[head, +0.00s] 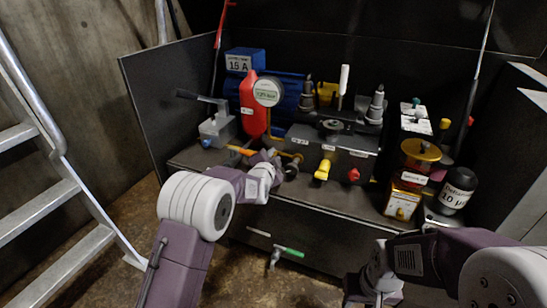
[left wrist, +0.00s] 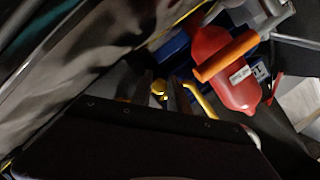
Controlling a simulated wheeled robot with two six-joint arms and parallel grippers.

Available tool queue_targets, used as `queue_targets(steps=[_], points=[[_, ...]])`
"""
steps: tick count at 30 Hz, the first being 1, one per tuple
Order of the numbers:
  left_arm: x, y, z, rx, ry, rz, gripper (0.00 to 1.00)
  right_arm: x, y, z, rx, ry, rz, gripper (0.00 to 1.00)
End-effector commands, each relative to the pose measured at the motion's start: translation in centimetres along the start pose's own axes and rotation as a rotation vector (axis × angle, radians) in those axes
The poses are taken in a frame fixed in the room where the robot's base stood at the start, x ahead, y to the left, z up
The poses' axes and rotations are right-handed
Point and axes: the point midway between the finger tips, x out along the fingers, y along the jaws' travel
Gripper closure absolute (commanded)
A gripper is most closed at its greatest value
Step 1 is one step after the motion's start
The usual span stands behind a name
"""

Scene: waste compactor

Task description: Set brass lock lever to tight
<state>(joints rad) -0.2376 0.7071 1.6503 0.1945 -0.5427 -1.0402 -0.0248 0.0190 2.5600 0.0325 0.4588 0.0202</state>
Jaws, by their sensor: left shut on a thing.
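My left gripper (head: 281,165) reaches in from the left to the front left of the machine's valve block. In the left wrist view its fingertips (left wrist: 160,92) close around a small brass piece (left wrist: 159,88), which I take to be the brass lock lever. Most of it is hidden between the fingers, and the gripper covers it in the head view, so I cannot read its position. My right gripper (head: 374,292) hangs low at the bottom right, and I cannot make out its fingers.
An orange handle (head: 240,150) lies left of my left gripper, below a red bottle (head: 253,104). A green-handled valve (head: 291,252) sits below the bench front. A metal ladder (head: 42,215) stands at left.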

Motion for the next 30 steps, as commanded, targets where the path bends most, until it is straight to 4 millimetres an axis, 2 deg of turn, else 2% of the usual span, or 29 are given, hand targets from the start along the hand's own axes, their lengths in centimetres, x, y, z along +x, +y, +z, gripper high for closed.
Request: queue_targets(steps=[14,30], points=[[0.01,0.22,0.05,0.005,-0.002,0.006,1.0,-0.05,0.0,-0.01,0.0,0.0,0.0,0.59],[0.43,-0.43,0.26,0.031,-0.005,-0.001,1.0,-0.72,-0.01,-0.07,0.0,0.0,0.0,0.59]])
